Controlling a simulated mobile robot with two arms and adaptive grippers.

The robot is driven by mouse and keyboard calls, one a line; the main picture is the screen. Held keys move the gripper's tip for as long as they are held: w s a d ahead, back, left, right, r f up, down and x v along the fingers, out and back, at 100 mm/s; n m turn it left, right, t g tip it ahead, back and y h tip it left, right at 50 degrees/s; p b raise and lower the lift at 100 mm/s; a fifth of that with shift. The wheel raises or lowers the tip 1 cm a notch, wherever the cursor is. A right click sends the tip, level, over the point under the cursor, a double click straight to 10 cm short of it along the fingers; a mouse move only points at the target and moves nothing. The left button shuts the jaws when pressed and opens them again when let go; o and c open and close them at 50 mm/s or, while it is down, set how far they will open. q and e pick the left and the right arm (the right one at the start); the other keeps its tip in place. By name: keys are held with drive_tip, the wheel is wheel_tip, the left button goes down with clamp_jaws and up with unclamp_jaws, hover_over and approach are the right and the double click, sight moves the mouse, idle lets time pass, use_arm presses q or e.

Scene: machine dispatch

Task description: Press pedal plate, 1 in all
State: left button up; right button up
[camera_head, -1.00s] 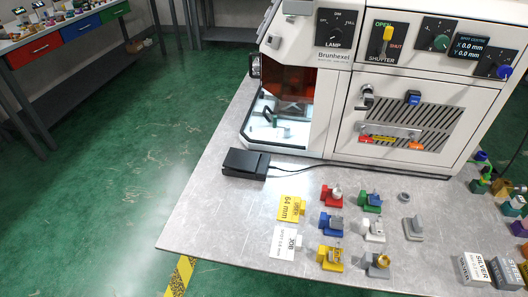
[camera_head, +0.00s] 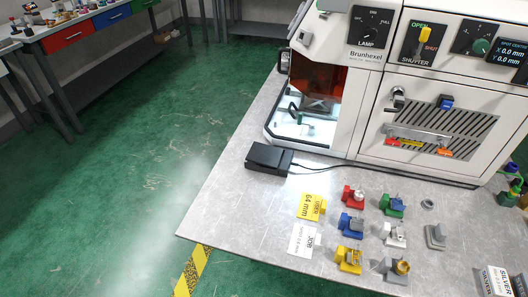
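The pedal plate (camera_head: 268,157) is a black block with a sloped top. It lies on the grey metal table (camera_head: 235,210) near its left edge, in front of the machine. A black cable runs from it to the right along the machine's foot. Neither of my grippers shows in the head view, and nothing touches the pedal.
The white Brunhexel machine (camera_head: 365,80) stands behind the pedal. Several coloured fixtures, a yellow card (camera_head: 312,207) and a white card (camera_head: 303,241) lie right of the pedal. A bench with coloured drawers (camera_head: 68,36) stands far left. The table's front left is bare.

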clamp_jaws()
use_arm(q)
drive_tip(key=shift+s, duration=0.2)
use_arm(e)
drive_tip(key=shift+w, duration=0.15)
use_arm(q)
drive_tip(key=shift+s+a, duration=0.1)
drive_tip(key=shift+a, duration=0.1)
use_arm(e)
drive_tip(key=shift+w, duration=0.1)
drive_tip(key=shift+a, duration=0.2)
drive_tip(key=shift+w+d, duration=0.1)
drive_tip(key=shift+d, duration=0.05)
